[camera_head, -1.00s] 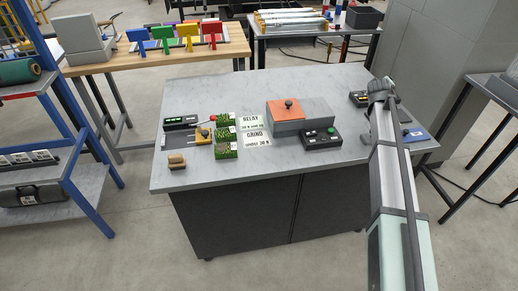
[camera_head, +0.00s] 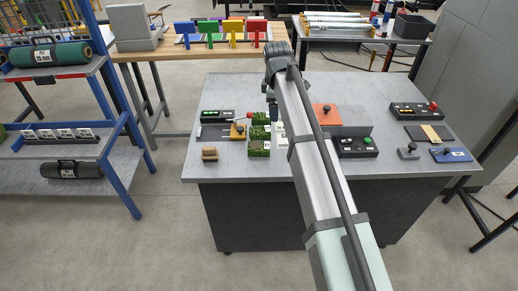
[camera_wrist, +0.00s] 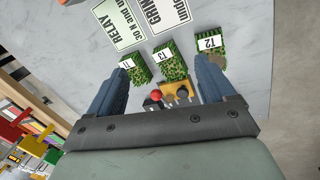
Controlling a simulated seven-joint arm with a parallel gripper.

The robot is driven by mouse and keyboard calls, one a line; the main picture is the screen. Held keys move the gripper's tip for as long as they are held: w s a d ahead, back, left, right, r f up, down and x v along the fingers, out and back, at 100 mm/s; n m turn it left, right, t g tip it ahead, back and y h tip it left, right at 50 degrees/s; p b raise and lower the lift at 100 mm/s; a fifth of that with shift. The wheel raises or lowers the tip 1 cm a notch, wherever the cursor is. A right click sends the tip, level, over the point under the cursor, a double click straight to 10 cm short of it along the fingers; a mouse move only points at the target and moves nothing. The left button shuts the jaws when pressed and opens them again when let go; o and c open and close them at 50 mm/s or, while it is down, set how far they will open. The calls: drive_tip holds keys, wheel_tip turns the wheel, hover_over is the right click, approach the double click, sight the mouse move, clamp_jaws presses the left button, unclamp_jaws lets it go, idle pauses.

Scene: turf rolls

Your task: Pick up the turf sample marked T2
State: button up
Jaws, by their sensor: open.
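The turf sample T2 (camera_wrist: 211,43) is a small green block with a white label and some brown patches, lying on the grey table at the right of the wrist view. In the head view it appears to be the block nearest the front edge (camera_head: 259,149). T3 (camera_wrist: 170,60) and T1 (camera_wrist: 137,72) lie in a row to its left. My gripper (camera_wrist: 160,65) is open and empty above the row. Its right finger is close to T2's left side in the picture; T3 shows between the fingers. The fingertips are mostly hidden in the head view.
A yellow device with a knob (camera_wrist: 178,92) stands beside the samples. RELAY (camera_wrist: 119,25) and GRIND (camera_wrist: 162,12) signs lie beyond them. An orange-topped block (camera_head: 325,116) and a control box (camera_head: 357,146) stand to the right. A brown block (camera_head: 209,153) sits at the front left.

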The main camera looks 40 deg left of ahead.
drive_tip(key=n+g+h, duration=0.1)
drive_tip(key=n+g, duration=0.1)
hover_over(259, 145)
wheel_tip(259, 145, down, 14)
drive_tip(key=shift+r, duration=0.15)
idle(0.4)
drive_tip(key=shift+c, duration=0.3)
drive_tip(key=c, duration=1)
